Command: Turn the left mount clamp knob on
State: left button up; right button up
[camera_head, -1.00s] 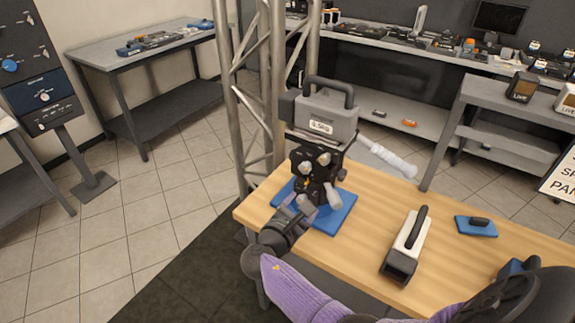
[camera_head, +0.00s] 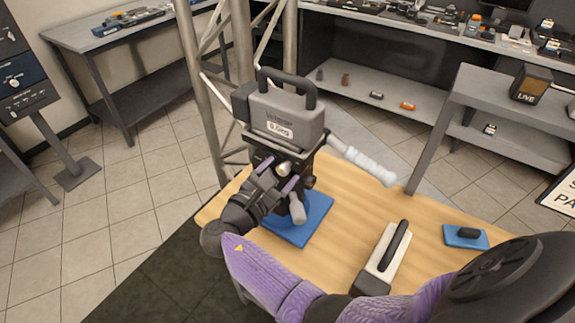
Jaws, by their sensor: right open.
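A black mount (camera_head: 318,166) stands on a blue base plate (camera_head: 318,222) at the table's left end. It carries a grey camera-like weight (camera_head: 285,118) with a top handle and a white kg label. A pale round knob (camera_head: 284,168) shows on the mount's front; I cannot tell for certain whether it is the left clamp knob. My right gripper (camera_head: 277,175) is open, with its purple-tipped fingers to either side of this knob. Whether they touch it is unclear. The gripper hides part of the mount's lower front. My left gripper is not in view.
A pale-wrapped handle (camera_head: 370,165) sticks out right from the mount. On the wooden table (camera_head: 345,215) lie a white-and-black handled block (camera_head: 384,258) and a blue block with a black grip (camera_head: 466,236). A metal truss (camera_head: 243,50) stands close behind the mount.

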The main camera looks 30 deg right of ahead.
jog(key=shift+a, duration=0.1)
jog(key=c, duration=0.4)
grip_shut()
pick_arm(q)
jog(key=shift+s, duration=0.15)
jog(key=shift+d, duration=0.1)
